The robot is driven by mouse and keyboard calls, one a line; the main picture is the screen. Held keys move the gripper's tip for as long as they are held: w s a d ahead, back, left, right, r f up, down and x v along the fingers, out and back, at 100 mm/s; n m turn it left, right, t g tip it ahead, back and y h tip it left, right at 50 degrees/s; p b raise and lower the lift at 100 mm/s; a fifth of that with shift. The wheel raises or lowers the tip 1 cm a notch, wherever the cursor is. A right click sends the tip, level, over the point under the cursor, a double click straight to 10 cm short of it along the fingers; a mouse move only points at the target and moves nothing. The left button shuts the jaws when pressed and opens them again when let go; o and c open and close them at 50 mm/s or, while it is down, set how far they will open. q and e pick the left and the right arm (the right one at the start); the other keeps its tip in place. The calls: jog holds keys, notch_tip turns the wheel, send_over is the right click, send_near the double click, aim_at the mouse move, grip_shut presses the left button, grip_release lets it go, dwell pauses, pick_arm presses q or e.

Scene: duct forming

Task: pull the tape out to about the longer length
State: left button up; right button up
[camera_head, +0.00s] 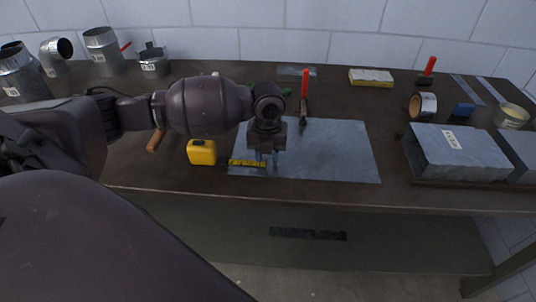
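The yellow tape measure case (202,152) stands near the front edge of the bench, left of a flat grey metal sheet (330,150). A short length of yellow tape (246,163) shows to the right of the case, over the sheet's left front part. My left gripper (268,162) points down over the sheet, with its fingertips at the right end of the visible tape. The fingers are small and dark here, and I cannot tell whether they are closed on the tape. My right gripper is not in view.
A red-handled tool (304,97) lies at the sheet's back edge. Grey blocks (461,153) sit at the right, near a tape roll (423,105). Metal duct pieces (103,50) stand at the back left. The sheet's right part is clear.

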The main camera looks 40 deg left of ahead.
aim_at(343, 167)
pick_arm(q)
jog(key=shift+f, duration=0.1)
jog(key=shift+c, duration=0.3)
grip_shut()
jog(key=shift+d, duration=0.1)
jog(key=shift+w+d, duration=0.3)
jog(key=w+d, duration=0.3)
jog(key=d, duration=0.2)
jog(key=w+d, duration=0.3)
jog(key=d, duration=0.2)
jog(key=w+d, duration=0.3)
jog(key=d, duration=0.2)
jog(key=shift+w+d, duration=0.25)
jog(key=shift+d, duration=0.1)
jog(key=shift+w+d+b, duration=0.3)
jog(key=shift+d, duration=0.1)
